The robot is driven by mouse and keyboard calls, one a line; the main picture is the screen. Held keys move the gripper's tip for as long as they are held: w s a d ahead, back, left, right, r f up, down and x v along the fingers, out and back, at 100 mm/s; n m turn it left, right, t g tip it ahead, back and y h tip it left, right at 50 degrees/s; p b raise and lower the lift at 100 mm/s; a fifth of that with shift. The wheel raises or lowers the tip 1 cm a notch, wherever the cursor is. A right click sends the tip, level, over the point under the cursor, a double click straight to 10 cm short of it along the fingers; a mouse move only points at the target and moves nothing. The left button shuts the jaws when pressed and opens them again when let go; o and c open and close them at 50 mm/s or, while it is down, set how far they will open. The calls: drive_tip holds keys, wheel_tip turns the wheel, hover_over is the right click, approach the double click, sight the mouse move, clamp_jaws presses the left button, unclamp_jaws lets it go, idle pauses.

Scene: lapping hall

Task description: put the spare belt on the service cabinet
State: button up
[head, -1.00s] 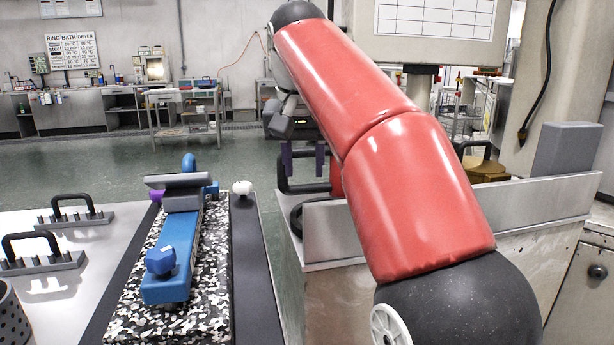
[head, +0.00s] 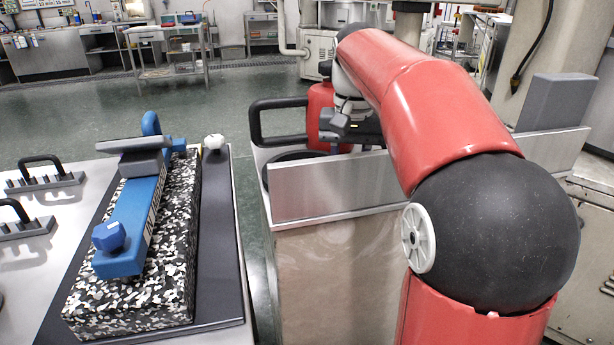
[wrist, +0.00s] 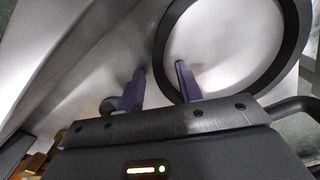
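The spare belt, a black ring (wrist: 300,40), lies flat on a pale top in the wrist view. In the head view a dark arc of it (head: 290,155) shows behind the steel upstand of a cabinet (head: 330,187); I cannot tell if this is the service cabinet. My gripper is low behind that upstand, its fingers hidden in the head view. In the wrist view my gripper (wrist: 160,68) is open, its two purple fingers on either side of the belt's near-left band, with gaps to it.
A black bar handle (head: 272,120) and a red object (head: 320,115) stand behind the upstand. A grey block (head: 555,103) is at the right. At left, a bench carries a speckled block (head: 150,285) with a blue tool (head: 130,220).

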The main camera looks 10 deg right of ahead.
clamp_jaws()
drive_tip(key=shift+r, duration=0.1)
idle(0.3)
